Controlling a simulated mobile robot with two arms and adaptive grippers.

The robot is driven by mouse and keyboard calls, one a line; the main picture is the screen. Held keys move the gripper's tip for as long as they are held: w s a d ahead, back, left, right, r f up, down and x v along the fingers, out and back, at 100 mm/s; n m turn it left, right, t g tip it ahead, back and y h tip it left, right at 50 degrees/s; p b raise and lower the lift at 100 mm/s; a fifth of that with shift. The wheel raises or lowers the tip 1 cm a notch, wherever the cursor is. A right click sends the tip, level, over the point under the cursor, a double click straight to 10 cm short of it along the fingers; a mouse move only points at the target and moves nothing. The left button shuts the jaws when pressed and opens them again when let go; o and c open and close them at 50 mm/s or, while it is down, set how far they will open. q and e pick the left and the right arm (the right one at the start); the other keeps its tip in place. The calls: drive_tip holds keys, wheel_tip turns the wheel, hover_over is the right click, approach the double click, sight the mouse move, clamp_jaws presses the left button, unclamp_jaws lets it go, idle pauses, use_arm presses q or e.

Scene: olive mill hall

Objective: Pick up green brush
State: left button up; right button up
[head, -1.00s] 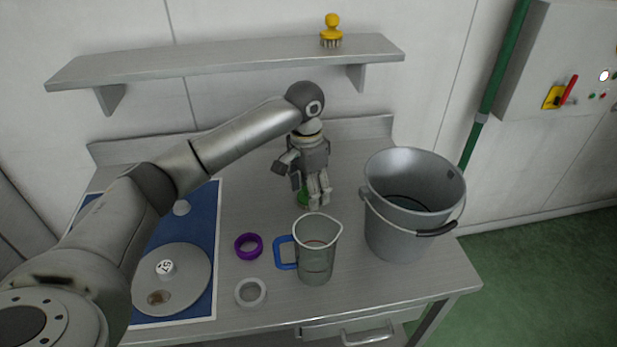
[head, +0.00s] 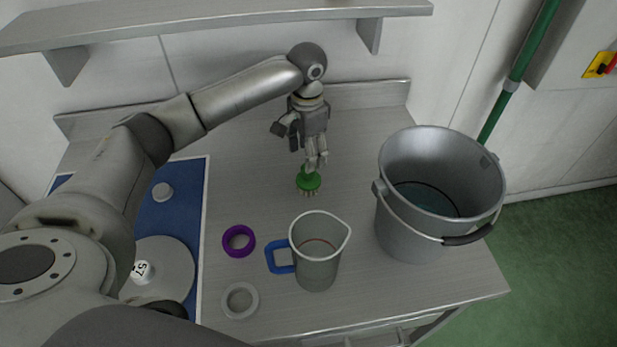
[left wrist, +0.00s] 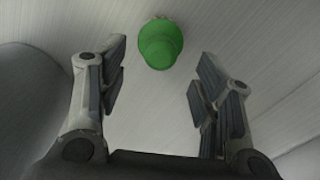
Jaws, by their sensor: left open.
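The green brush (head: 308,181) stands on the steel table, knob up and bristles down, behind the measuring jug. My left gripper (head: 316,163) points down just above and behind it in the head view, partly covering its top. In the left wrist view the green brush (left wrist: 160,45) shows between the lines of the two open fingers, toward the top of the picture and beyond the fingertips. My left gripper (left wrist: 160,85) is open and empty there, with bare table between its fingers. My right gripper is not in view.
A clear jug (head: 318,262) with a blue handle stands in front of the brush. A metal bucket (head: 412,215) is at the right. A purple ring (head: 239,241) and a grey ring (head: 240,300) lie left of the jug. A shelf (head: 220,22) hangs above.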

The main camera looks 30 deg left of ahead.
sight(308, 177)
use_arm(q)
drive_tip(key=shift+w+f, duration=0.1)
drive_tip(key=shift+f, duration=0.6)
wheel_tip(308, 177, down, 4)
drive_tip(key=shift+w+f+p, duration=0.1)
drive_tip(key=shift+f+p, duration=0.1)
drive_tip(key=shift+p, duration=0.65)
drive_tip(key=shift+f, duration=0.3)
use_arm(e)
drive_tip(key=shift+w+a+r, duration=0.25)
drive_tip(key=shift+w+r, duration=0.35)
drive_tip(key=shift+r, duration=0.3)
use_arm(q)
drive_tip(key=shift+c, duration=0.4)
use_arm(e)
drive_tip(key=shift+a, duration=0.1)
use_arm(q)
drive_tip(key=shift+c, duration=1.2)
drive_tip(key=c, duration=0.9)
drive_tip(key=shift+o, duration=0.2)
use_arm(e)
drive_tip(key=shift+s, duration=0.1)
use_arm(q)
drive_tip(key=shift+r, duration=0.1)
